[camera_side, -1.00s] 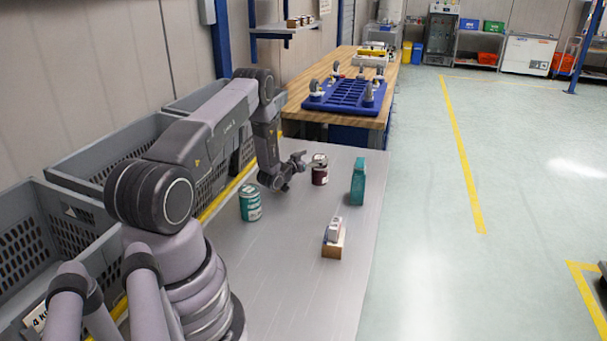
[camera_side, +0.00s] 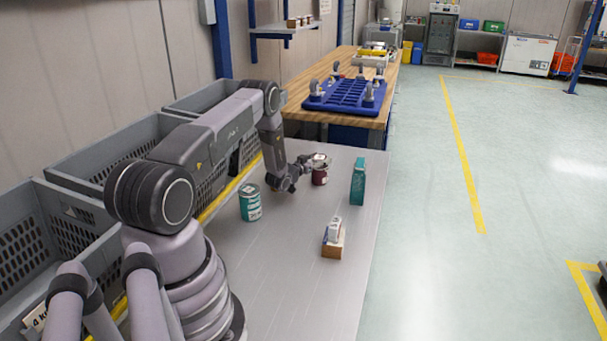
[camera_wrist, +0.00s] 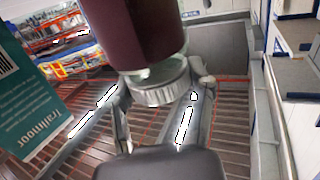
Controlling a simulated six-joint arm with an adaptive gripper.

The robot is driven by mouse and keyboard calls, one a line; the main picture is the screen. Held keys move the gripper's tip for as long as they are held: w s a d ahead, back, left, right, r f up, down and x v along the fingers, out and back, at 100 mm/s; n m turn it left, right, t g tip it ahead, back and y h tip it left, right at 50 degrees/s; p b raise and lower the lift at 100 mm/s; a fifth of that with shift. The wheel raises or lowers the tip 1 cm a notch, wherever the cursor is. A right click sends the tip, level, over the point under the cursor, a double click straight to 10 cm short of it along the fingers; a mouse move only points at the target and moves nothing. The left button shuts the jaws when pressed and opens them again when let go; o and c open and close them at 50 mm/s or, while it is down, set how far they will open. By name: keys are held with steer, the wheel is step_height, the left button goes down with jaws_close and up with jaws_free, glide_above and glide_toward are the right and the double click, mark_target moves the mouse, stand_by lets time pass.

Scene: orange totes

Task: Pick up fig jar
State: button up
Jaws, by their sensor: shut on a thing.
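The fig jar, a dark maroon jar (camera_side: 320,176) with a light lid, stands on the grey table toward its far end in the side view. In the wrist view the maroon jar (camera_wrist: 135,35) fills the top middle, with its ridged silver lid toward me. My gripper (camera_side: 308,164) reaches it from the left, at the height of its upper part. In the wrist view my gripper (camera_wrist: 163,92) has its fingers on either side of the lid, shut on the jar. I cannot tell whether the jar's base is off the table.
A teal box (camera_side: 358,183) stands just right of the jar. A teal can (camera_side: 250,204) stands to the left, nearer my base. A small white item on a wooden block (camera_side: 332,248) sits nearer the front. Grey crates (camera_side: 85,170) line the left; the table's front is clear.

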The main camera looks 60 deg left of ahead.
steer(key=shift+c, duration=1.4)
steer(key=shift+r, duration=0.1)
